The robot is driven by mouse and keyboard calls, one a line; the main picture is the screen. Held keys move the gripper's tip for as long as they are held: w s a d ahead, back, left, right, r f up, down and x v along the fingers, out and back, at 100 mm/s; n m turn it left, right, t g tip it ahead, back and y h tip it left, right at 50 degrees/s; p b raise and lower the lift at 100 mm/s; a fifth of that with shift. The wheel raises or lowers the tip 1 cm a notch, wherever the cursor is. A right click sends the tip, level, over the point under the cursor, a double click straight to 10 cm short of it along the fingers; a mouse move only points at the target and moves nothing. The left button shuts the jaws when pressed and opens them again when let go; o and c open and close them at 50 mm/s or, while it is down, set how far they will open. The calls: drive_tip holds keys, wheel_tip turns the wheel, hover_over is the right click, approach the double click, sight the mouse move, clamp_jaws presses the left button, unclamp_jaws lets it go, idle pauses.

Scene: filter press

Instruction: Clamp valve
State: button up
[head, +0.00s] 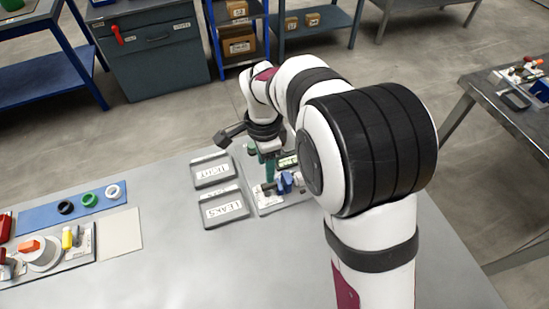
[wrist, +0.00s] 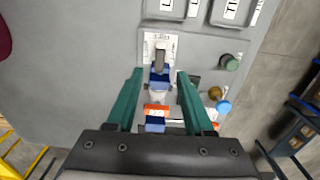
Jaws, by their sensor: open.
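My gripper (wrist: 160,72) is open, its two green fingers spread on either side of a clamping fixture in the wrist view. The fixture has a blue jaw (wrist: 160,78) near the fingertips and another blue block (wrist: 155,125) nearer the palm. A small whitish part (wrist: 158,96), perhaps the valve, sits between them beside an orange piece (wrist: 157,111). Whether the jaws touch it I cannot tell. A grey bar (wrist: 160,58) extends from the far jaw. In the head view the blue fixture (head: 287,183) stands beside a green finger (head: 269,168), partly hidden by my arm.
Trays labelled LEAKS (head: 224,207) and TIGHT (head: 212,171) lie left of the fixture. A green knob (wrist: 229,62), a brass-coloured part (wrist: 215,93) and a light-blue part (wrist: 223,107) stand to its right in the wrist view. A blue mat (head: 75,209) holds several rings.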

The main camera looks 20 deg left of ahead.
sight(267, 185)
wheel_tip(267, 185, down, 8)
drive_tip(key=shift+r, duration=0.2)
clamp_jaws()
